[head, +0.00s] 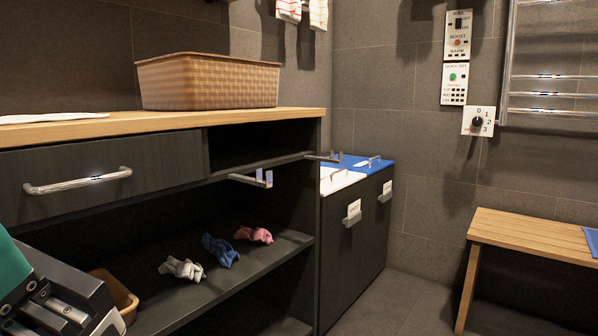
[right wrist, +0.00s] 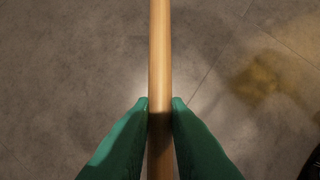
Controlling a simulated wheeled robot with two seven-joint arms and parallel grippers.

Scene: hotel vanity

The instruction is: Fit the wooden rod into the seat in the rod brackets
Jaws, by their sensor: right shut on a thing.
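The wooden rod (right wrist: 160,50) is pale and round, seen only in the right wrist view, where it runs from the top edge down between my green fingers. My right gripper (right wrist: 160,104) is shut on it, above the grey tiled floor. In the head view the rod brackets are metal arms with upturned seats: one (head: 252,179) at the front of the open shelf unit, another (head: 325,157) at the counter's right end. Both seats look empty. My left gripper (head: 12,265) shows in part at the lower left; its fingertips are cut off, so its opening is unclear.
A woven basket (head: 208,82) stands on the wooden counter (head: 150,122). Rolled white, blue and pink cloths (head: 220,250) lie on the shelf. A dark bin cabinet (head: 350,230) stands right of the shelves. A wooden bench (head: 530,235) is at the right, with clear floor between.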

